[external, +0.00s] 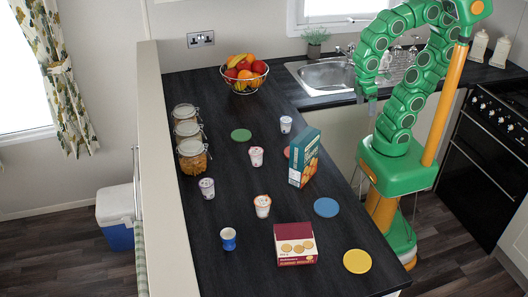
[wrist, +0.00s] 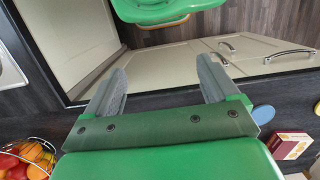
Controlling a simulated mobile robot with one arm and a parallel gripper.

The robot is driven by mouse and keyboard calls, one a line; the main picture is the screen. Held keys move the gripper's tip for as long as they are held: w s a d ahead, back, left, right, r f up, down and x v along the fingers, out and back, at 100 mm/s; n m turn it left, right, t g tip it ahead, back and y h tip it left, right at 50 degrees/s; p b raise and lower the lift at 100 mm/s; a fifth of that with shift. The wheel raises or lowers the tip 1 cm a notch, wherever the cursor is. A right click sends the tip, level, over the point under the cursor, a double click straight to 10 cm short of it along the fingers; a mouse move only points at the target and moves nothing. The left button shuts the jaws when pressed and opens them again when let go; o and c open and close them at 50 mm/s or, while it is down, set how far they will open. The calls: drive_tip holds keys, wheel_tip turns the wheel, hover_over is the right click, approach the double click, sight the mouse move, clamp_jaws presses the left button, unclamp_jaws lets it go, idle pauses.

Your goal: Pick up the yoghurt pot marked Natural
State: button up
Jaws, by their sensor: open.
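Several small yoghurt pots stand upright on the dark worktop in the external view: a back pot (external: 286,124), a middle pot (external: 256,157), a left pot (external: 207,188) and a front pot (external: 262,206). Their lettering is too small to read, so I cannot tell which is marked Natural. My gripper (external: 367,97) hangs near the sink, to the right of and apart from the pots. In the wrist view my gripper (wrist: 164,88) is open, with nothing between its fingers; cupboard doors lie beyond. No pot shows clearly there.
A teal carton (external: 303,158) stands right of the middle pot. A red biscuit box (external: 295,245), blue cup (external: 228,239) and coloured discs, including a blue one (external: 326,207), surround the front pot. Glass jars (external: 194,158) line the left edge; a fruit bowl (external: 244,75) stands behind.

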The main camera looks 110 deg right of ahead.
drive_tip(key=w+d+r+m+t+y, duration=0.1)
drive_tip(key=w+d+m+t+y, duration=0.2)
drive_tip(key=w+m, duration=0.45)
drive_tip(key=w+d+r+m+t+y, duration=0.1)
drive_tip(key=w+d+m+y, duration=0.1)
drive_tip(key=w+m+y, duration=0.45)
drive_tip(key=w+d+m+t, duration=0.35)
drive_tip(key=d+m, duration=0.35)
drive_tip(key=d, duration=0.3)
drive_tip(key=w+d+m+t, duration=0.35)
drive_tip(key=d+m, duration=0.25)
drive_tip(key=d, duration=0.4)
approach(287, 118)
drive_tip(key=shift+w+a+f+t, duration=0.15)
drive_tip(key=shift+w+a+f, duration=0.3)
drive_tip(key=shift+f, duration=0.15)
drive_tip(key=shift+w+a+f+t, duration=0.15)
drive_tip(key=shift+w+a+f, duration=0.3)
drive_tip(key=shift+f, duration=0.1)
drive_tip(key=shift+w+f, duration=0.15)
drive_tip(key=shift+f, duration=0.2)
drive_tip(key=shift+x, duration=1.05)
drive_tip(key=shift+w+a+f, duration=0.15)
drive_tip(key=shift+w+a, duration=0.75)
drive_tip(key=shift+a, duration=0.2)
drive_tip(key=shift+w+a+f, duration=0.2)
drive_tip(key=shift+w+a, duration=0.7)
drive_tip(key=shift+a, duration=0.15)
